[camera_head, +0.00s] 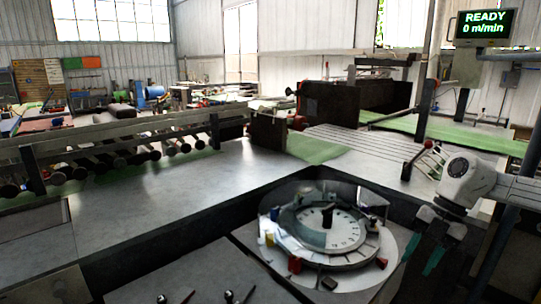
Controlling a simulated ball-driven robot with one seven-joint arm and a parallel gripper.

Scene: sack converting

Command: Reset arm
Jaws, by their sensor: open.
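My arm comes in from the right edge with its white wrist joint over the bench corner. My gripper (421,260) hangs below it, pointing down, at the lower right. Its two dark fingers with green pads stand apart, with nothing seen between them. It is just right of a round dial station (330,236) with a clear cover. Whether the fingers touch anything below cannot be told.
Small coloured blocks sit around the dial. A grey metal bench (150,205) runs left, mostly clear. A roller rack (120,140) stands behind it. Green sheet (315,148) lies at the back. A screen (485,24) reads "READY 0 m/min". Two small levers stand at the front edge.

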